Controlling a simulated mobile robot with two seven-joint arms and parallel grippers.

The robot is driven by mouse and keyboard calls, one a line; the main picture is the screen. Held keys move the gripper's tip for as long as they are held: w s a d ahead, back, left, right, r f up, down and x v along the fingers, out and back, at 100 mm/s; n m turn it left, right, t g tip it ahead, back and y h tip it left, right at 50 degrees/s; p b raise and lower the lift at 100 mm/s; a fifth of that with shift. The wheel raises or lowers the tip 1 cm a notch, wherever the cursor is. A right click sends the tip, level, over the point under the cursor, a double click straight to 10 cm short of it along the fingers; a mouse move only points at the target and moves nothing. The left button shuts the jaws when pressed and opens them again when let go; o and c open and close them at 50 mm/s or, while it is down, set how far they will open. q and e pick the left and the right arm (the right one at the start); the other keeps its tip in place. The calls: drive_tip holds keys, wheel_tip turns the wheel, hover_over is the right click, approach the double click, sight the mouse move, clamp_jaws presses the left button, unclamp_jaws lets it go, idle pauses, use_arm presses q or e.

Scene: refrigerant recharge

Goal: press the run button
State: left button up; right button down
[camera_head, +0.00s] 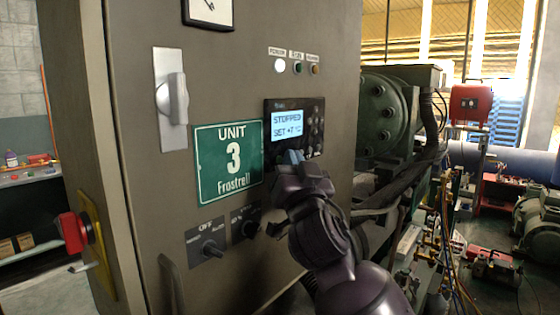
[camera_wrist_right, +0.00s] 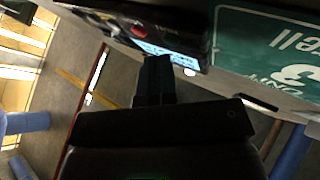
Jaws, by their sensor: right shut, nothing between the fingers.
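The control panel (camera_head: 268,108) is a dark unit on the cabinet front, with a lit display (camera_head: 287,125) reading "STOPPED SET +7 °C". Small buttons (camera_head: 314,128) sit to the right of the display; their labels are too small to read, so I cannot tell which is run. My right gripper (camera_head: 290,157) is shut and empty, its tips at the panel's lower edge, just below the display. In the right wrist view the shut fingers (camera_wrist_right: 158,64) point at the panel (camera_wrist_right: 190,30), near the display; I cannot tell whether they touch. My left gripper is out of view.
A green "UNIT 3 Frostrell" sign (camera_head: 228,162) is left of the panel. Three lamps (camera_head: 298,67) are above; the leftmost is bright white. Rotary switches (camera_head: 210,248) sit below, a large handle (camera_head: 173,98) upper left, a red emergency knob (camera_head: 72,230) on the cabinet side. Machinery and hoses stand right.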

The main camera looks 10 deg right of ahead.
drive_tip(key=shift+w+a, duration=0.1)
idle(0.6)
drive_tip(key=shift+w+a, duration=0.1)
drive_tip(key=shift+w, duration=0.05)
idle(0.3)
idle(0.4)
drive_tip(key=shift+s+d, duration=0.5)
drive_tip(key=shift+s, duration=0.1)
